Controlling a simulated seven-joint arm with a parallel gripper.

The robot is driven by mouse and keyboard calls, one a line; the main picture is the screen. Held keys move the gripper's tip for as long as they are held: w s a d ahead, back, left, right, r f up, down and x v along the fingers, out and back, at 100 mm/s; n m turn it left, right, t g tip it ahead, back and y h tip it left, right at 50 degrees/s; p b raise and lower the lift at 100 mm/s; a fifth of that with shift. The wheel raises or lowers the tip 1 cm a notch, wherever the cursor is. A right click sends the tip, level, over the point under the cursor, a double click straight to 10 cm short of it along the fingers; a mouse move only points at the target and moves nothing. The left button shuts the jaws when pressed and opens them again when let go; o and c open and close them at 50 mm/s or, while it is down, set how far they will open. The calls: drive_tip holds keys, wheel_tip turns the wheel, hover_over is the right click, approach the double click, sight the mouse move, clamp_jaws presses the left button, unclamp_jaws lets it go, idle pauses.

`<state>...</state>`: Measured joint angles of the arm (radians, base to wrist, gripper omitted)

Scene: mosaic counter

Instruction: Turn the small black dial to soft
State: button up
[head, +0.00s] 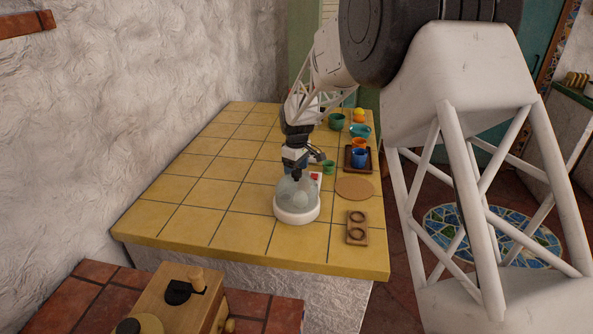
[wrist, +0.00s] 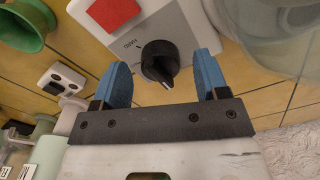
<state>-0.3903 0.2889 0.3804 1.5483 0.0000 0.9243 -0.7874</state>
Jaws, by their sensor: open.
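My gripper (wrist: 163,60) is open, with one blue finger on each side of the dial and gaps visible between. In the head view my gripper (head: 294,170) is low over the counter, behind a clear dome with a white base (head: 297,215). The dial is hidden there.
A red square button (wrist: 113,12) is on the same panel. A green cup (wrist: 24,22) and a white switch plate (wrist: 62,80) are at the left. A wooden holder (head: 357,228) and cork mat (head: 355,188) lie right of the dome. The yellow-tiled counter (head: 190,190) is clear at left.

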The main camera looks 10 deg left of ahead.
drive_tip(key=shift+f, duration=0.35)
drive_tip(key=c, duration=0.9)
drive_tip(key=shift+m, duration=0.4)
drive_tip(key=m, duration=0.2)
drive_tip(key=shift+m, duration=2.1)
